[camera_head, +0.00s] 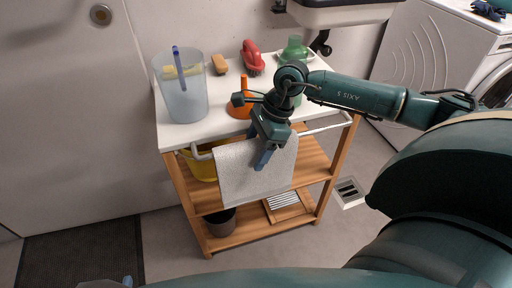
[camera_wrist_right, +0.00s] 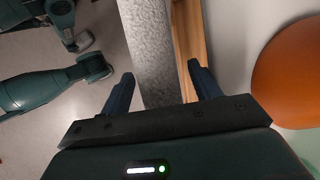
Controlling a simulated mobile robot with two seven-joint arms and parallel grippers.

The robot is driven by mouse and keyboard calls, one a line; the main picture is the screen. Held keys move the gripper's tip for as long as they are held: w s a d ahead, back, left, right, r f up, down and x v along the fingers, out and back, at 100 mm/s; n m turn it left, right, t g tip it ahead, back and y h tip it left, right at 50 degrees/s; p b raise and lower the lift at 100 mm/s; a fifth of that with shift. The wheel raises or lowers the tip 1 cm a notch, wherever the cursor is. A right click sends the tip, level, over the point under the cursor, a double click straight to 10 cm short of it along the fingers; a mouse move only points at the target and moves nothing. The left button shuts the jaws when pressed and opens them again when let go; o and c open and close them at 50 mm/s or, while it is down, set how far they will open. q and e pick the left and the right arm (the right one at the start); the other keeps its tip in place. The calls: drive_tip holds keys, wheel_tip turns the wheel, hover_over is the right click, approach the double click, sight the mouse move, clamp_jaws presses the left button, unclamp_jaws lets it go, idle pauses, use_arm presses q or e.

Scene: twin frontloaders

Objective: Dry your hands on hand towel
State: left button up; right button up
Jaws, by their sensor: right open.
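A light grey hand towel (camera_head: 252,178) hangs over the white rail (camera_head: 325,124) at the front of a wooden cart. My right gripper (camera_head: 264,158) is in front of and over the towel's upper part, pointing down. In the right wrist view, its two fingers (camera_wrist_right: 160,88) are open, with the towel (camera_wrist_right: 152,45) and a strip of wood (camera_wrist_right: 188,45) showing between them. I cannot tell whether a finger touches the towel. My left gripper (camera_head: 127,281) shows only as a small tip at the bottom edge of the head view.
The white cart top (camera_head: 205,132) holds a clear bin (camera_head: 182,95), an orange item (camera_head: 240,108), a red brush (camera_head: 251,56) and a green bottle (camera_head: 294,50). Lower shelves hold a yellow bucket (camera_head: 200,165) and a dark pot (camera_head: 220,221). A sink (camera_head: 345,12) and washer (camera_head: 430,50) stand behind.

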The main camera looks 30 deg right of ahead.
drive_tip(key=shift+r, duration=0.15)
drive_tip(key=v, duration=1.2)
drive_tip(key=shift+s, duration=0.1)
